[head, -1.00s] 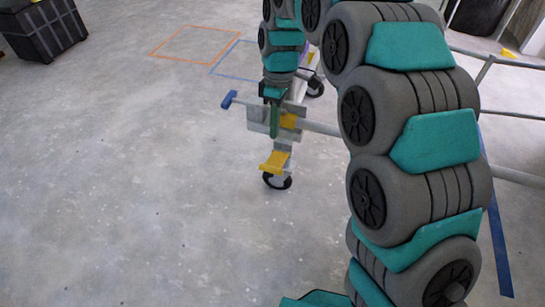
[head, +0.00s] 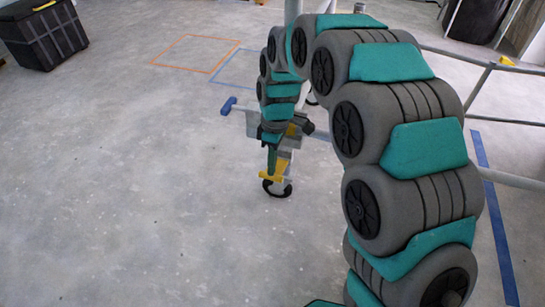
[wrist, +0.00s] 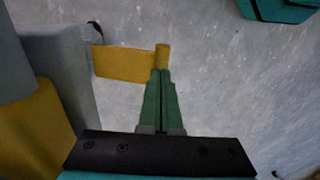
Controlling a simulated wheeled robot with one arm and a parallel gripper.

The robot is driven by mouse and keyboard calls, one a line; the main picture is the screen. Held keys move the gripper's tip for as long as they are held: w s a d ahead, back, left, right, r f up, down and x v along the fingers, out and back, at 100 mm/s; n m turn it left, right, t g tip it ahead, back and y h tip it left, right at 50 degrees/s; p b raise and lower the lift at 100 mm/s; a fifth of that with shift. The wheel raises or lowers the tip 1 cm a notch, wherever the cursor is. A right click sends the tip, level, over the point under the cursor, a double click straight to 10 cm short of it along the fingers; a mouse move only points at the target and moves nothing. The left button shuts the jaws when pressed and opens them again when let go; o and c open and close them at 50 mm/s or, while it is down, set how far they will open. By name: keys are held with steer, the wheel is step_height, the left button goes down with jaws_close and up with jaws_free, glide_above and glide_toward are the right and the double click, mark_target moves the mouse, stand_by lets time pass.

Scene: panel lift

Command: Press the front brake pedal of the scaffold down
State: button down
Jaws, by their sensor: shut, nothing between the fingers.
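The yellow front brake pedal (head: 276,177) sits over the front caster wheel (head: 279,190) of the scaffold in the head view. In the wrist view the pedal (wrist: 122,64) runs leftward from the fingertips, with a raised lip at its right end. My gripper (head: 271,170) points down from above, its green fingers shut with nothing between them. In the wrist view the fingertips (wrist: 161,71) are at the pedal's right end and appear to touch it, though exact contact is hard to tell. My arm hides part of the scaffold behind the pedal.
A blue-ended handle (head: 229,105) sticks out left of the scaffold leg. Grey scaffold rails (head: 505,179) run to the right behind my arm. A black crate (head: 42,35) stands far left. Orange and blue outlines mark the floor behind. The floor left and in front is clear.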

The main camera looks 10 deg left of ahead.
stand_by(0.4)
steer(key=shift+s+f+t, duration=0.45)
steer(key=shift+t, duration=0.15)
step_height(320, 180, down, 7)
steer(key=s+t+p, duration=0.1)
steer(key=s+t, duration=0.1)
steer(key=t, duration=0.1)
steer(key=shift+a, duration=0.15)
steer(key=shift+w, duration=0.1)
steer(key=shift+w, duration=0.15)
stand_by(0.3)
steer(key=shift+r, duration=0.15)
